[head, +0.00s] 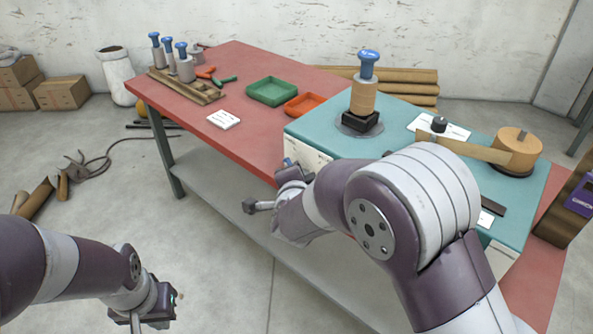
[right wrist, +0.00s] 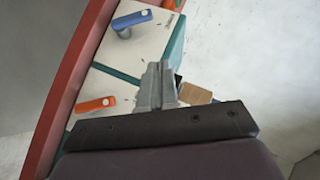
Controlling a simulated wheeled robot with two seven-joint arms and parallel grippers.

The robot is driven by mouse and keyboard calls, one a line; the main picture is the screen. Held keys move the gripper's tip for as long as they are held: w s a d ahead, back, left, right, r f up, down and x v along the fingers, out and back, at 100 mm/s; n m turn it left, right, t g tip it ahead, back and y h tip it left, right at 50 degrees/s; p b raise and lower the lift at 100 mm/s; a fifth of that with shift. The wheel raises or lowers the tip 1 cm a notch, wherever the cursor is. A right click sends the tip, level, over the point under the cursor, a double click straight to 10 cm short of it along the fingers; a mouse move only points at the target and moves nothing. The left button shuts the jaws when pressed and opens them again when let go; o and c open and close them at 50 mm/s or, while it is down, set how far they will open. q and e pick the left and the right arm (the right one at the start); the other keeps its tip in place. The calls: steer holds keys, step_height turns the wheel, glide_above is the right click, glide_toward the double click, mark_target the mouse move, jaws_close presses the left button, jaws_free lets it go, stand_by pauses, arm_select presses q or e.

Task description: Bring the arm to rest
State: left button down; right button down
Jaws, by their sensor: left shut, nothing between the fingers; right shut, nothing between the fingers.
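My left gripper (head: 138,322) hangs low at the bottom left in the head view, away from the table, and is partly cut off by the frame edge. It is shut and empty. My right arm reaches in from the bottom right and bends in front of the teal winder bench (head: 390,108). My right gripper shows in the right wrist view (right wrist: 157,70) with its grey fingers together and nothing between them. It is near the bench's white front panel, which carries a blue handle (right wrist: 130,21) and an orange handle (right wrist: 95,104). Contact with the panel cannot be told.
A wooden spool (head: 363,97) with a blue knob stands on the bench, by a wooden arm and a round wooden drum (head: 518,148). The red table (head: 235,68) holds a green tray (head: 272,91), an orange tray (head: 305,103) and a rack of blue-topped pieces. Open floor lies front left.

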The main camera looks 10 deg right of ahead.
steer(key=shift+w+f, duration=0.1)
steer(key=shift+w, duration=0.05)
steer(key=s+a+f+n+g+y+p, duration=0.1)
steer(key=s+a+f+n+g+y, duration=0.1)
steer(key=s+f+n+g, duration=0.3)
steer(key=s+a+f+n+g+y+p, duration=0.1)
steer(key=s+n+g+y+p, duration=0.15)
steer(key=s+n, duration=0.45)
steer(key=s+d+r+n+g+h+p, duration=0.2)
steer(key=s+d+r+n+g+p, duration=0.1)
steer(key=s+d, duration=0.7)
steer(key=shift+s+d+r+n+g+p, duration=0.25)
steer(key=shift+s+r+n+g+p, duration=0.25)
steer(key=shift+s+r+g, duration=0.55)
